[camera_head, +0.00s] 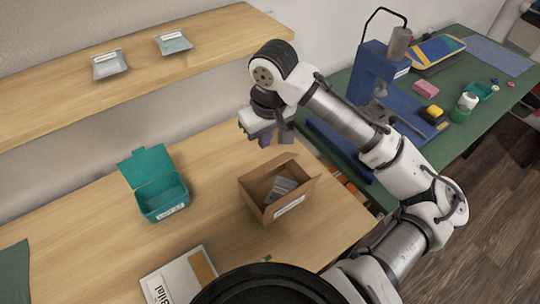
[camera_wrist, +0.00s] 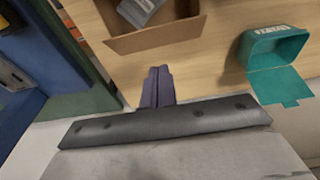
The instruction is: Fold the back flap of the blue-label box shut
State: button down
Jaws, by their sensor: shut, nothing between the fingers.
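An open brown cardboard box (camera_head: 253,205) stands on the wooden table with a pale label on its front; the label's colour is hard to tell. Its flaps stand up and outward, and a grey item (camera_head: 281,187) lies inside. The back flap (camera_head: 266,173) is raised on the side toward my gripper. In the wrist view this flap (camera_wrist: 155,38) shows as a brown strip just beyond my fingers. My gripper (camera_head: 275,139) is above and behind the box, apart from it. In the wrist view my gripper (camera_wrist: 158,72) has its fingers together, holding nothing.
A teal open-lidded box (camera_head: 165,202) stands left of the cardboard box, also in the wrist view (camera_wrist: 276,48). A blue press (camera_head: 372,75) stands on the green bench at right.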

aim_at(268, 167)
jog(key=f, duration=0.1)
jog(key=s+f, duration=0.1)
jog(key=f, duration=0.1)
jog(key=d+f+p, duration=0.1)
jog(key=f, duration=0.1)
jog(key=shift+s+d+f, duration=0.1)
jog(key=shift+s+f, duration=0.15)
jog(key=shift+s, duration=0.1)
jog(key=shift+w+f+b, duration=0.1)
jog(key=shift+f+b, duration=0.05)
jog(key=shift+b, duration=0.3)
